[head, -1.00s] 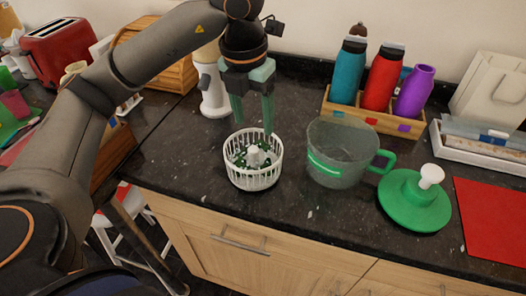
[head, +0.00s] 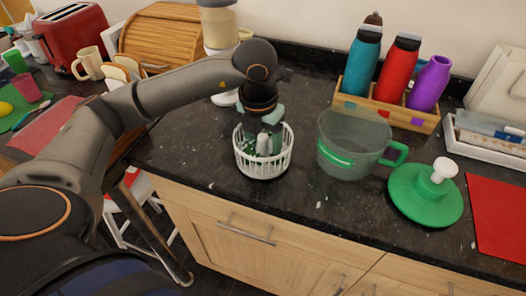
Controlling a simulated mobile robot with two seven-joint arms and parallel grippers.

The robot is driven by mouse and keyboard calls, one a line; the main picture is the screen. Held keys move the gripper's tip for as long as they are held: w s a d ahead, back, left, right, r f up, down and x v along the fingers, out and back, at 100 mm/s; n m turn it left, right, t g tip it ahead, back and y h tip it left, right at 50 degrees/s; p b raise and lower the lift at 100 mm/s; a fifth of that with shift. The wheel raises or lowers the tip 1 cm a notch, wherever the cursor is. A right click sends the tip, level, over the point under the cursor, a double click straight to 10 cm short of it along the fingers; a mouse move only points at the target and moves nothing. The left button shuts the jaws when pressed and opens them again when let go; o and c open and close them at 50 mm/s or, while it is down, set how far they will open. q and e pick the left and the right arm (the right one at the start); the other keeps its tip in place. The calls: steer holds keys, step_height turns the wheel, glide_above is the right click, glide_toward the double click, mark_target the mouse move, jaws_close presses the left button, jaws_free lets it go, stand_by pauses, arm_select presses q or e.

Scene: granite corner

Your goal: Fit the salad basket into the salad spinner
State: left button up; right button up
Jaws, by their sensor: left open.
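The white salad basket (head: 262,163) stands upright on the dark counter, with green bits and a pale centre piece inside. My left gripper (head: 264,145) points down into the basket from above, open, with its fingers around the centre piece; whether they touch it I cannot tell. The clear salad spinner bowl (head: 345,150), with a green band and green handle, stands to the right of the basket, apart from it, with its top open. Its green lid (head: 425,196) with a white knob lies on the counter further right. My right gripper is not in view.
A wooden crate (head: 385,110) with teal, red and purple bottles stands behind the bowl. A red mat (head: 500,217) and a white tray (head: 490,143) are at the right. A red toaster (head: 75,38) and wooden bread bin (head: 160,42) are at the back left. The counter in front is clear.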

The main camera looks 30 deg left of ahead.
arm_select(q)
steer(key=shift+f, duration=0.15)
jaws_close()
stand_by(0.4)
